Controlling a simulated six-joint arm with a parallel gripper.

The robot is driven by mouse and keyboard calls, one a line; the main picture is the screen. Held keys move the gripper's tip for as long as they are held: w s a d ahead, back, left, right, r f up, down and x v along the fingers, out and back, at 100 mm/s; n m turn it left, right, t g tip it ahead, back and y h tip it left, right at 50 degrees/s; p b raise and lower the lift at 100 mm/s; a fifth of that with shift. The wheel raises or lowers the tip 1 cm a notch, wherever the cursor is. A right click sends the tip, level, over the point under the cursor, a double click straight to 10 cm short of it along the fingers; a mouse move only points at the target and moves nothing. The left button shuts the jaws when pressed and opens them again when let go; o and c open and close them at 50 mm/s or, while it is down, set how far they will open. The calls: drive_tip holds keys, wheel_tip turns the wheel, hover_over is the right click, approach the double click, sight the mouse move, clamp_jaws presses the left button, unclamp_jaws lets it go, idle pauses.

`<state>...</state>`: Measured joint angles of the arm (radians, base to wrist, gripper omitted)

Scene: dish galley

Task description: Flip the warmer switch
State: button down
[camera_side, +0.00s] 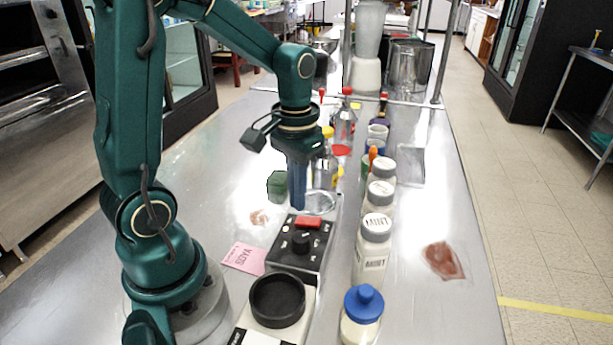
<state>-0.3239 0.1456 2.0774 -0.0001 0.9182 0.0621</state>
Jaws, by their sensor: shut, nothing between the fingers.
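The warmer is a low unit with a black control panel (283,258) and a round black plate (277,301) at its near end. The panel carries a red rocker switch (308,222) at its far end and a dark knob (301,241) nearer the plate. Which way the switch is tipped is too small to tell. My gripper (298,206) points straight down with its blue fingers shut and empty. Its tips show just above and beyond the red switch, and I cannot tell whether they touch anything.
White-lidded jars (375,228) and a blue-lidded jar (363,303) stand in a row right of the warmer. A pink note (243,257) lies to its left. A green object (277,186) and several bottles stand behind. The left counter is mostly clear.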

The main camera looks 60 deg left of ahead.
sight(298, 219)
drive_tip(key=shift+r, duration=2.35)
